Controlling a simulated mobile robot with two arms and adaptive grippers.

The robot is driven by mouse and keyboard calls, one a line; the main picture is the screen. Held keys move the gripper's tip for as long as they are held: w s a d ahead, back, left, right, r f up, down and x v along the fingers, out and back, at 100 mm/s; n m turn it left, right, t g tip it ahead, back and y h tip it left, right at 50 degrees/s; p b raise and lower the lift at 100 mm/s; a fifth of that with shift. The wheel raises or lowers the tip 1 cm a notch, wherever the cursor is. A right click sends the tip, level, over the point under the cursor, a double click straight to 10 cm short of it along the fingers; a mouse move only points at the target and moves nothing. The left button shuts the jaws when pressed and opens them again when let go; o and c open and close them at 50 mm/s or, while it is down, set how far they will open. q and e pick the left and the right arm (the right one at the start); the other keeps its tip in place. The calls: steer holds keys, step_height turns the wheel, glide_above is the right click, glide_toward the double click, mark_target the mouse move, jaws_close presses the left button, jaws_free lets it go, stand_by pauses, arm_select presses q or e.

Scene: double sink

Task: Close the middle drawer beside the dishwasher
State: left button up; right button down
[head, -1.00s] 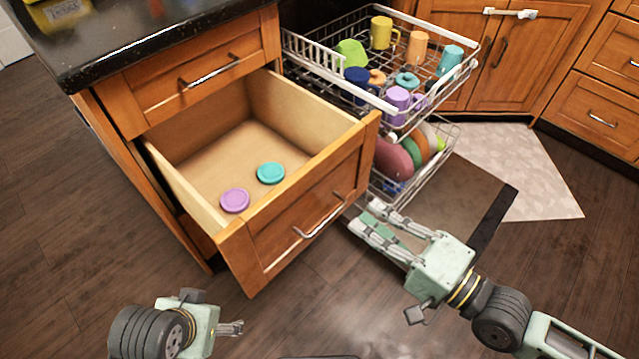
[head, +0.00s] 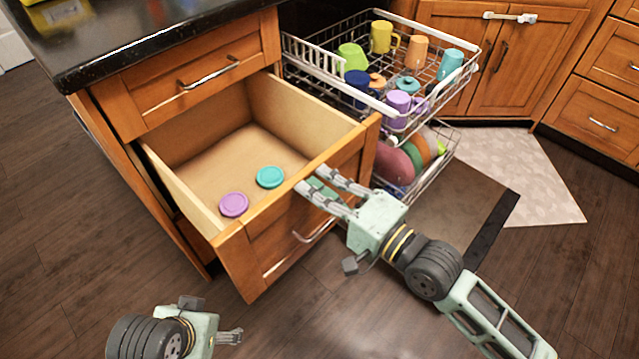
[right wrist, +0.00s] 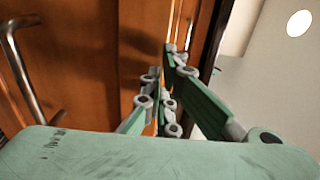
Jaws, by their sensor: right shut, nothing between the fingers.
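The middle drawer (head: 275,250) is pulled well out from the wooden cabinet, under a shut top drawer (head: 200,75). Its bar handle (head: 318,230) is on the front, partly behind my right gripper. My right gripper (head: 312,180) is shut and empty, with its fingers at the right part of the drawer front, near the top edge. The right wrist view shows its fingers (right wrist: 168,90) close to the wood, with the handle (right wrist: 28,75) to the left; contact is not clear. My left gripper (head: 232,337) is low at the bottom left, away from the drawer.
A purple lid (head: 233,205) and a teal lid (head: 270,177) lie in the drawer. Beside it, the dishwasher's upper rack (head: 340,75) is out with several cups, and the lower rack (head: 430,180) holds plates. Dark floor (head: 70,240) is clear at the left.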

steer(key=shift+w+a+r+p, duration=0.15)
steer(key=shift+w+a+p, duration=0.15)
steer(key=shift+w+a, duration=0.2)
arm_select(q)
steer(key=w+t+b, duration=0.2)
steer(key=w, duration=0.5)
steer(key=shift+r+t+h, duration=0.3)
steer(key=shift+r, duration=0.15)
arm_select(e)
steer(key=x, duration=2.7)
steer(key=shift+f, duration=0.25)
arm_select(q)
steer(key=shift+a, duration=0.1)
arm_select(e)
steer(key=shift+a, duration=0.1)
